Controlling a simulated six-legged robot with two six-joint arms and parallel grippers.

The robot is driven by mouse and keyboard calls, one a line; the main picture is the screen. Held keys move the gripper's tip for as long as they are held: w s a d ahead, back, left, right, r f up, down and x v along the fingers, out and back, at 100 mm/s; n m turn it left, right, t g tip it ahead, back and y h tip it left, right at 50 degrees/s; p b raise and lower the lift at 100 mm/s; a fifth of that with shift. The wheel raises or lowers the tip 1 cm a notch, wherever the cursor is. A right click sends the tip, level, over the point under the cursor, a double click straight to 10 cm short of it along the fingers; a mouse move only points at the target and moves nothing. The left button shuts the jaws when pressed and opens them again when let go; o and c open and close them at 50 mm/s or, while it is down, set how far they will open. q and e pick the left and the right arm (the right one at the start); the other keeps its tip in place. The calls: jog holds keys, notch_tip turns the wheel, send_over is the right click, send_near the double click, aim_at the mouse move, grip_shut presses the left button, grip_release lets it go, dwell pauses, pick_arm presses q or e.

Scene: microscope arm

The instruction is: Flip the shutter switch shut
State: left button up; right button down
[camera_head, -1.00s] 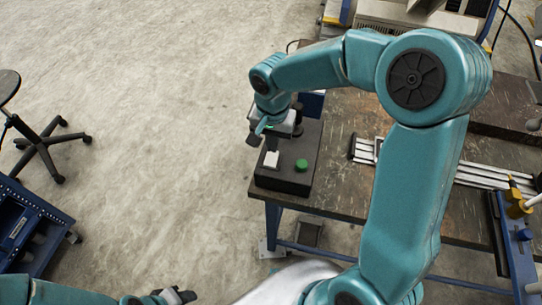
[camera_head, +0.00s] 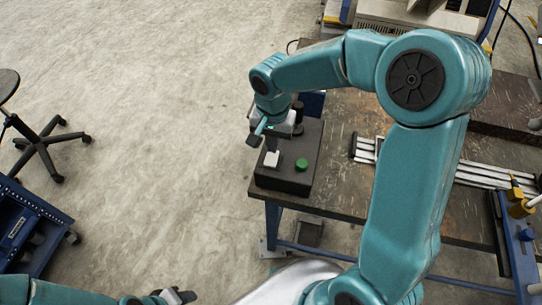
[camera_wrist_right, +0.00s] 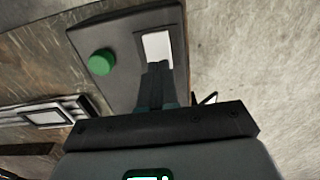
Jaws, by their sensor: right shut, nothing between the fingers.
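A dark control box (camera_head: 286,182) stands on the near left corner of the table. On its top are a white switch (camera_head: 271,160) and a round green button (camera_head: 301,165). My right gripper (camera_head: 271,146) is shut and empty, its fingers pointing down at the far edge of the white switch. In the right wrist view the shut fingertips (camera_wrist_right: 156,70) overlap the edge of the switch (camera_wrist_right: 157,47); I cannot tell whether they touch it. The green button (camera_wrist_right: 102,62) is beside them. My left gripper (camera_head: 176,296) is low at the bottom left, away from the box.
The worn table (camera_head: 345,180) carries metal rails (camera_head: 365,148) right of the box. A dark knob (camera_head: 297,112) shows behind my right gripper. A stool (camera_head: 42,140) and a blue cart (camera_head: 28,225) stand on the floor at left. The floor between is clear.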

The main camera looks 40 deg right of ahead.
jog(key=shift+s+f+b, duration=0.1)
jog(key=shift+f+b, duration=0.8)
jog(key=shift+f, duration=0.1)
dwell(0.3)
jog(key=shift+r, duration=0.15)
jog(key=shift+r+p, duration=0.6)
jog(key=shift+p, duration=0.05)
jog(key=shift+r+p, duration=0.55)
jog(key=shift+r, duration=0.3)
notch_tip(320, 180, up, 2)
jog(key=shift+r+p, duration=0.1)
jog(key=shift+p, duration=0.7)
jog(key=shift+r+p, duration=0.6)
jog(key=shift+r, duration=0.3)
jog(key=shift+f, duration=0.1)
jog(key=shift+s, duration=0.1)
